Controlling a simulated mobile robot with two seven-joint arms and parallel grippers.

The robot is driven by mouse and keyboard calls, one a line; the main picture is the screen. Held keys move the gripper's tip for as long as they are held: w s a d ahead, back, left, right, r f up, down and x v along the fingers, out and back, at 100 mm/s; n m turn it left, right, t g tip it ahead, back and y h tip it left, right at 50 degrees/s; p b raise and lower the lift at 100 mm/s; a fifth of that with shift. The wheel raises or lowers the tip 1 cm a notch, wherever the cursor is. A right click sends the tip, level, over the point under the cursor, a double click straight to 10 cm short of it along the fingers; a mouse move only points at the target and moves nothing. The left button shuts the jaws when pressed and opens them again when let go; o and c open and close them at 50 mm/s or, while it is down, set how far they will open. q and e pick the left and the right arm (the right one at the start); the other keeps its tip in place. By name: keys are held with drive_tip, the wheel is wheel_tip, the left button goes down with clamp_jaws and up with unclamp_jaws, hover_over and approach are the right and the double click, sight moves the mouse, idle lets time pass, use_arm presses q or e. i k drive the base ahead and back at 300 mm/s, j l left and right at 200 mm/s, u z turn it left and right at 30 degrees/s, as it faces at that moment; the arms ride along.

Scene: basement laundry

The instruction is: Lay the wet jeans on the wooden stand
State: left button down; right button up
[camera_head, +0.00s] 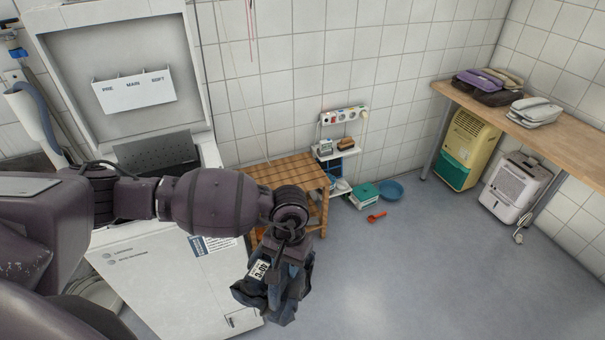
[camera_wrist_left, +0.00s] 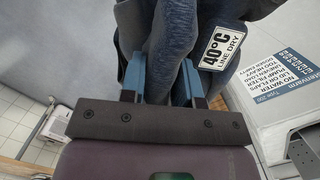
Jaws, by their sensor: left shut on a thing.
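My left gripper (camera_head: 287,252) is shut on the dark blue jeans (camera_head: 283,297). The jeans hang bunched below it, in front of the wooden stand, over the floor. A white label reading 40°C, line dry, shows on them. In the left wrist view, the blue fingers (camera_wrist_left: 163,85) pinch the jeans (camera_wrist_left: 185,35). The slatted wooden stand (camera_head: 285,171) is against the tiled wall, right of the washing machine. Its top looks bare, and my arm hides its front left part. My right gripper is not in view.
The open top-loading washing machine (camera_head: 180,275) is at left. A small shelf (camera_head: 337,152), a teal-topped box (camera_head: 364,193), a blue basin (camera_head: 390,189) and a red scoop (camera_head: 376,217) are right of the stand. A wooden counter (camera_head: 577,137) is at far right. The middle floor is clear.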

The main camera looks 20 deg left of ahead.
sight(279, 176)
drive_tip(key=i+l+z, duration=0.15)
drive_tip(key=i+z, duration=0.15)
drive_tip(key=i, duration=0.15)
drive_tip(key=i+z, duration=0.25)
drive_tip(key=i, duration=0.2)
drive_tip(key=i+u, duration=0.25)
drive_tip(key=i, duration=0.25)
drive_tip(key=i+l+u, duration=0.25)
drive_tip(key=i, duration=0.25)
drive_tip(key=i+u, duration=0.75)
drive_tip(key=u, duration=0.15)
drive_tip(key=i+l+u, duration=0.1)
drive_tip(key=i+u, duration=0.15)
drive_tip(key=u, duration=0.25)
drive_tip(key=i+l+u, duration=0.15)
drive_tip(key=u, duration=0.35)
drive_tip(key=i+l+u, duration=0.25)
drive_tip(key=i+u, duration=0.15)
